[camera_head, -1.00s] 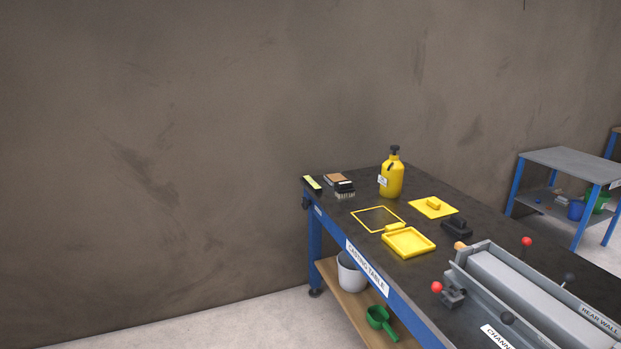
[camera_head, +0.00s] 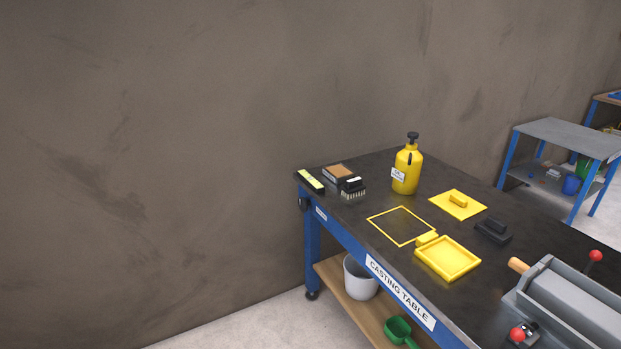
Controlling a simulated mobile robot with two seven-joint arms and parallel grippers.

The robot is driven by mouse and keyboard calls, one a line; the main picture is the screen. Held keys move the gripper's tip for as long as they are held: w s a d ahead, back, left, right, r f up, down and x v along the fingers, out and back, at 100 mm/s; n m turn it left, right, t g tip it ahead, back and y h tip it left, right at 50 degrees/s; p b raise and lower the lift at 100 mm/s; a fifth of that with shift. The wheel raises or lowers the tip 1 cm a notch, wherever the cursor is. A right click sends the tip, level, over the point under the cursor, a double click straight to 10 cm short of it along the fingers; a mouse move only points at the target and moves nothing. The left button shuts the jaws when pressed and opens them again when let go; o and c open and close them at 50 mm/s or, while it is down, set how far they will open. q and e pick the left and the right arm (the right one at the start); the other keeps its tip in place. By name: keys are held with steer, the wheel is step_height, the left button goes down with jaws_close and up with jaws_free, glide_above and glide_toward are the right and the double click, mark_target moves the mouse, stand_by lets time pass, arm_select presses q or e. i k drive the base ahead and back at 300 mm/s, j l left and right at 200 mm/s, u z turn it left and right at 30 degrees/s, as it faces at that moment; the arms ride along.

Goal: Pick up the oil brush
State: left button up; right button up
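A small black brush with pale bristles (camera_head: 352,188) sits near the far left end of the casting table (camera_head: 350,222). A tan wooden handle (camera_head: 518,265) sticks out beside the grey metal machine at the right, and what it belongs to is hidden. I cannot tell for certain which of these is the oil brush. A yellow bottle with a black pump top (camera_head: 407,170) stands upright to the right of the black brush. Neither of my grippers is in view.
A black and yellow-green block (camera_head: 310,181) and a brown-topped box (camera_head: 340,173) lie near the black brush. A yellow tray (camera_head: 448,258), a yellow handled plate (camera_head: 458,204) and a black block (camera_head: 493,231) lie nearer. Floor is clear left of the table.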

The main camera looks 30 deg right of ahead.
mark_target(354, 188)
steer(key=i+j+z, duration=0.15)
steer(key=i, duration=0.5)
steer(key=i+j+z, duration=0.15)
steer(key=i, duration=0.5)
steer(key=i+j+z, duration=0.1)
steer(key=i+z, duration=0.25)
steer(key=i+j+z, duration=0.1)
steer(key=z, duration=0.25)
steer(key=i+j+z, duration=0.2)
steer(key=z, duration=0.15)
